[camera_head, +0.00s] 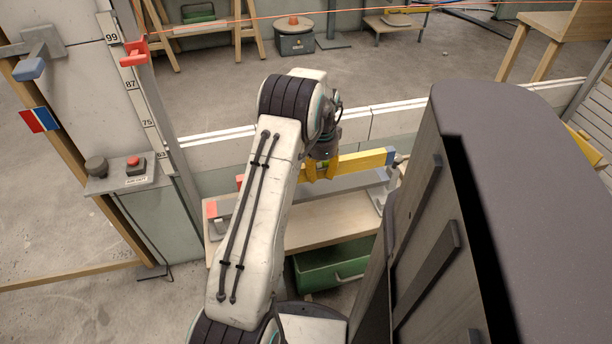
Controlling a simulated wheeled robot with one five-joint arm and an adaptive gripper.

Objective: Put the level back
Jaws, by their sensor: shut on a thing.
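The level (364,161) is a long yellow bar with a blue end cap at its right. My gripper (321,176) points down and is shut on it near its visible middle. My arm hides much of its left part. Just below and in front runs a long grey bar (345,184) with a red end at the left and a light bracket (380,192) at the right. I cannot tell whether the level touches it.
A wooden bench top (330,224) lies below, with a green drawer or box (335,266) under it. A low white block wall (388,118) runs behind. A post with a red clamp (134,54) stands left, and a red button panel (134,166) below it. An orange string crosses above.

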